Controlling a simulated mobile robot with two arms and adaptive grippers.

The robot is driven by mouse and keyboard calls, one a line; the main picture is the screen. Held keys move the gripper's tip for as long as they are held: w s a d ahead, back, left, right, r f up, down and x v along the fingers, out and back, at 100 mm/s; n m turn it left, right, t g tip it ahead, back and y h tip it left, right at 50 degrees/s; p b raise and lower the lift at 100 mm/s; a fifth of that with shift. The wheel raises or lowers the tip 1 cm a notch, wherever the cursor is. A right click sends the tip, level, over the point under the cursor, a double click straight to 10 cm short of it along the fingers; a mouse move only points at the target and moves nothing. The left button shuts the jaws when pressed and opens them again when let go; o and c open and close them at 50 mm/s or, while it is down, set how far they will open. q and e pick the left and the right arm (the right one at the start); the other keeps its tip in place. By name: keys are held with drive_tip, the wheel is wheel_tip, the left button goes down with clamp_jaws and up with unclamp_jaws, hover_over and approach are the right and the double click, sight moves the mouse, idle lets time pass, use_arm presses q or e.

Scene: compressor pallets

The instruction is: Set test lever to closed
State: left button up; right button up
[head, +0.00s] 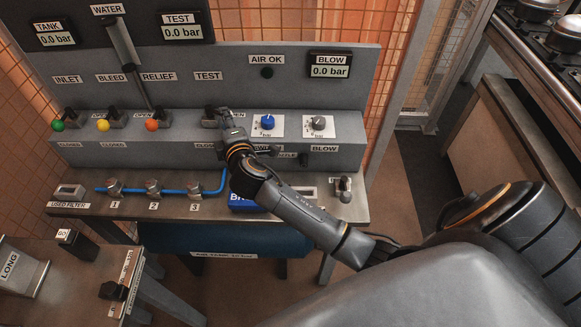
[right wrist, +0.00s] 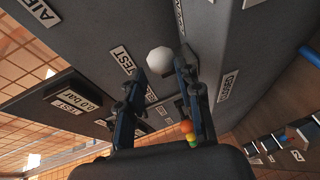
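The test lever's white ball knob (right wrist: 160,60) shows in the right wrist view between and just beyond the fingertips of my right gripper (right wrist: 161,76). The fingers are apart, one on each side of the knob, with no clear grip on it. In the head view my right gripper (head: 229,122) is at the test valve's black base (head: 211,117), and it hides the knob. The TEST label (right wrist: 120,60) and the CLOSED label (right wrist: 227,85) show in the wrist view. I cannot tell the lever's exact setting. My left gripper is out of view.
Levers with green (head: 58,126), yellow (head: 103,125) and orange (head: 152,125) knobs stand to the left. A blue dial (head: 268,122) and a grey dial (head: 318,123) are close on the right. Blue piping (head: 207,191) runs along the bench below. The TEST display (head: 182,27) reads 0.0 bar.

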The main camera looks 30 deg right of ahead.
drive_tip(key=b+v, duration=0.1)
drive_tip(key=v, duration=0.8)
drive_tip(key=s+d+f+m+g, duration=0.1)
drive_tip(key=s+f, duration=0.1)
drive_tip(key=s+d+f+m+g, duration=0.1)
drive_tip(key=s+f+m, duration=0.1)
drive_tip(key=s+d+f+m+g, duration=0.1)
drive_tip(key=s+f+m+g, duration=0.1)
drive_tip(key=shift+s+d+f, duration=0.25)
drive_tip(key=shift+d+f, duration=0.05)
drive_tip(key=s+f+m+g+y, duration=0.1)
drive_tip(key=s+f+m+g, duration=0.3)
drive_tip(key=s+f, duration=0.4)
drive_tip(key=shift+s+d+m+g+y, duration=0.25)
drive_tip(key=shift+s+m+g, duration=0.2)
drive_tip(key=shift+s, duration=1)
drive_tip(key=shift+a, duration=0.1)
drive_tip(key=shift+c, duration=0.2)
